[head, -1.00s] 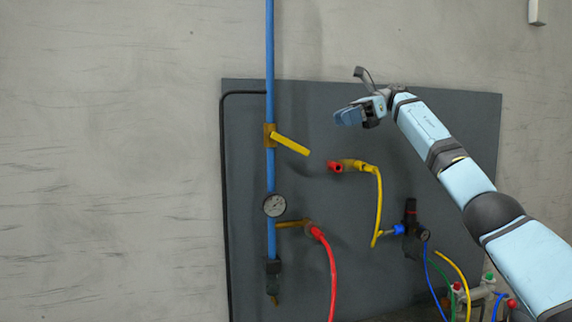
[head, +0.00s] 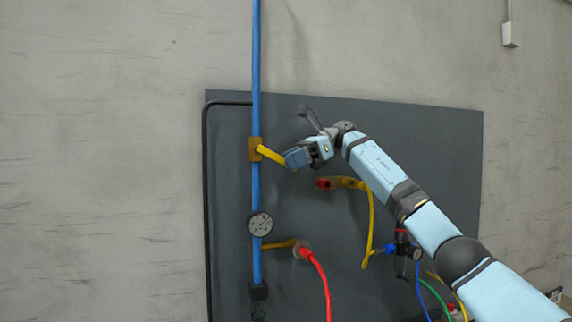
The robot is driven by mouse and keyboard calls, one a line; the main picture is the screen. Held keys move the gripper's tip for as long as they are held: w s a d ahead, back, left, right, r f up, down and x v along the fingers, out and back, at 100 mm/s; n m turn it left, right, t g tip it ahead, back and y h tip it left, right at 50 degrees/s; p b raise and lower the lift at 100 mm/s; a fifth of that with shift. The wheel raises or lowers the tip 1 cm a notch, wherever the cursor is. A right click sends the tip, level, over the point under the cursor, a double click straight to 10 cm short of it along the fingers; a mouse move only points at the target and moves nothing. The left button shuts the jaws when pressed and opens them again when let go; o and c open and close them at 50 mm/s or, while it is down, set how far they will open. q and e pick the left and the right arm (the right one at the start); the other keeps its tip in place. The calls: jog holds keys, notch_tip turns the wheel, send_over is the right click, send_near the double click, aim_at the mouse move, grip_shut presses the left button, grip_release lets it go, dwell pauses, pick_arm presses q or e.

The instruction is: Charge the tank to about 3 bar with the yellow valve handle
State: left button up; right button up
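The yellow valve handle (head: 270,154) sticks out to the right and slightly down from a brass valve (head: 255,149) on the vertical blue pipe (head: 256,90). My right gripper (head: 290,159) is at the handle's free end and covers its tip. I cannot tell whether the fingers are closed on it or only beside it. The tank is not recognisable in view. My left gripper is not in view.
A dark grey panel (head: 420,140) backs the pipework. A red-tipped yellow fitting (head: 326,183) with a yellow hose sits just below my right gripper. A red hose (head: 322,280) hangs from a brass branch. A regulator (head: 402,245) stands at lower right, behind my arm.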

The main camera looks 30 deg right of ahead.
jog(key=shift+w+a+f, duration=0.35)
jog(key=shift+a+f, duration=0.05)
jog(key=shift+a, duration=0.2)
jog(key=shift+s, duration=0.1)
jog(key=shift+c, duration=1.1)
grip_shut()
